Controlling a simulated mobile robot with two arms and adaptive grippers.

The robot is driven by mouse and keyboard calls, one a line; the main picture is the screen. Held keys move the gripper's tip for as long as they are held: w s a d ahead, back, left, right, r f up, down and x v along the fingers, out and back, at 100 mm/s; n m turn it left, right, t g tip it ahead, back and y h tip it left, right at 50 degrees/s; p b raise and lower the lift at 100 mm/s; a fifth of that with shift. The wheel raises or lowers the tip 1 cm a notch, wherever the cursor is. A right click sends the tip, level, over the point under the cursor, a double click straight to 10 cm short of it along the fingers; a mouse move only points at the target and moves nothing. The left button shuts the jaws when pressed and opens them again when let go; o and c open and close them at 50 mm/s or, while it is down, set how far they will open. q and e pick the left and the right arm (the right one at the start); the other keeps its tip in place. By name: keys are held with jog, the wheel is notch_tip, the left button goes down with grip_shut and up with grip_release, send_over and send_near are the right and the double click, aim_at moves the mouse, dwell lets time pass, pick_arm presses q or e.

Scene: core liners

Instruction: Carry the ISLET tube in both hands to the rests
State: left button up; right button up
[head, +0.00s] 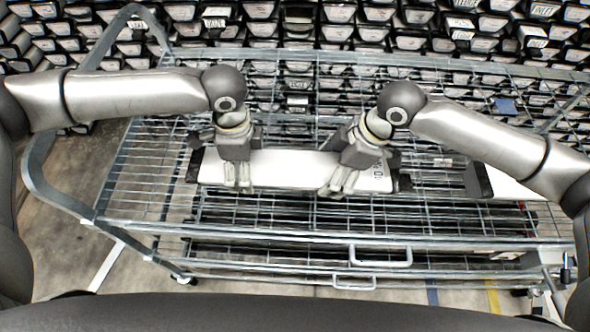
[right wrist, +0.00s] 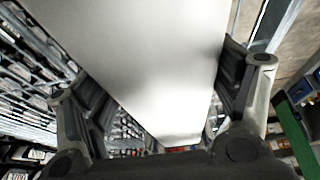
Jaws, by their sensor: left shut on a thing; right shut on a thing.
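A white tube (head: 285,168) with dark end caps lies level across the wire cart in the head view. Part of a printed label shows near its right end, too small and covered to read fully. My left gripper (head: 238,185) is shut on the tube near its left end. My right gripper (head: 343,185) is shut on it nearer its right end, fingers slanted. In the right wrist view the white tube (right wrist: 150,60) fills the space between the fingers of my right gripper (right wrist: 160,110). Whether the tube touches the cart's wire shelf is hard to tell.
The wire cart (head: 140,190) stands under the tube, with a rail and handles (head: 380,262) along its front. A second white tube (head: 510,187) lies to the right, partly behind my right arm. Racks of labelled tubes (head: 340,32) fill the back.

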pick_arm(q)
jog(key=c, duration=0.3)
pick_arm(e)
jog(key=c, duration=0.3)
pick_arm(q)
jog(key=shift+w+r, duration=0.15)
jog(key=shift+r, duration=0.05)
pick_arm(e)
jog(key=shift+w+r, duration=0.15)
jog(key=shift+r, duration=0.1)
